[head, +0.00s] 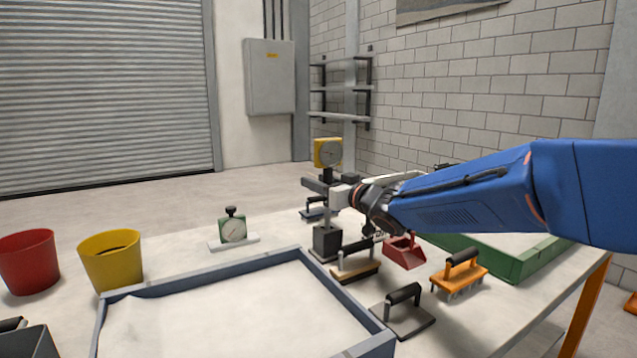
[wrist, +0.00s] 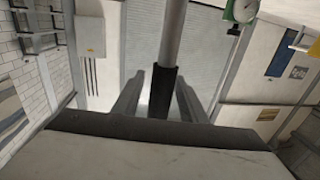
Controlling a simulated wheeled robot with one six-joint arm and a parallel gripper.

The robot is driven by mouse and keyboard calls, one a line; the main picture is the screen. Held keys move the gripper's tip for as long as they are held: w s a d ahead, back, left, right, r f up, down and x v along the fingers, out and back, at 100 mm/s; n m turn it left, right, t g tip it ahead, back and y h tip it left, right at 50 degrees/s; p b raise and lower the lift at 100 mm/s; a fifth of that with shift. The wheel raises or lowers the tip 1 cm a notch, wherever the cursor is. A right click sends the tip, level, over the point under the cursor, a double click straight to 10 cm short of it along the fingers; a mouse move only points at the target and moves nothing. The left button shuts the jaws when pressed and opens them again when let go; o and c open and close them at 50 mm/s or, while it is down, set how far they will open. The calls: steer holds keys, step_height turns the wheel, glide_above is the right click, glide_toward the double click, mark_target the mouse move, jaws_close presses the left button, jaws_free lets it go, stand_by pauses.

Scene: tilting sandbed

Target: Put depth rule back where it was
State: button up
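A tall upright gauge, which I take to be the depth rule, has a yellow dial head (head: 328,152), a dark collar and a grey rod. My gripper (head: 327,188) is around its collar from the right. The dial head is hidden in the wrist view.
A green dial gauge (head: 233,229) on a white plate stands to the left. A grey-framed sandbed (head: 205,278) lies in front. Hand tools, including a wooden float (head: 357,268), a red scoop (head: 404,251) and an orange rake (head: 460,270), crowd the right. Yellow (head: 110,262) and red (head: 28,263) buckets stand left.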

steer(key=shift+r, duration=0.1)
steer(key=v, duration=1.2)
steer(key=shift+d, duration=0.1)
